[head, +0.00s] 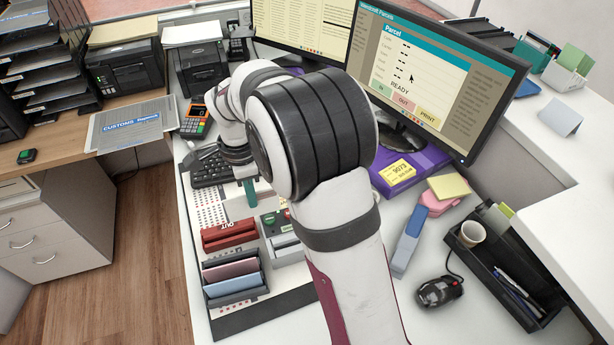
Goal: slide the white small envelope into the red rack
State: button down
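The red rack (229,236), marked OUT, stands on the white counter left of centre, with narrow slots. My gripper (250,196) points down just behind and above the rack, to the right of its middle. A teal piece shows at its tip; I cannot tell whether it is a finger or something held, nor whether the gripper is open or shut. I cannot make out the white small envelope for certain; my arm covers much of the counter.
A dark rack (232,284) with pink and blue-grey envelopes stands in front of the red rack. A green and grey device (280,230) is close on the right. A keyboard (211,171) lies behind. A blue stapler-like object (409,240) and mouse (439,291) lie right.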

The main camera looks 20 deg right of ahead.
send_over(227, 235)
jog(key=f, duration=0.2)
jog(key=shift+s+d+f, duration=0.15)
jog(key=shift+d+f, duration=0.05)
jog(key=shift+f, duration=0.7)
jog(key=shift+s+d+f, duration=0.1)
jog(key=shift+d+f, duration=0.05)
jog(key=shift+f, duration=0.75)
jog(key=shift+f, duration=1.85)
jog(key=c, duration=1)
grip_release()
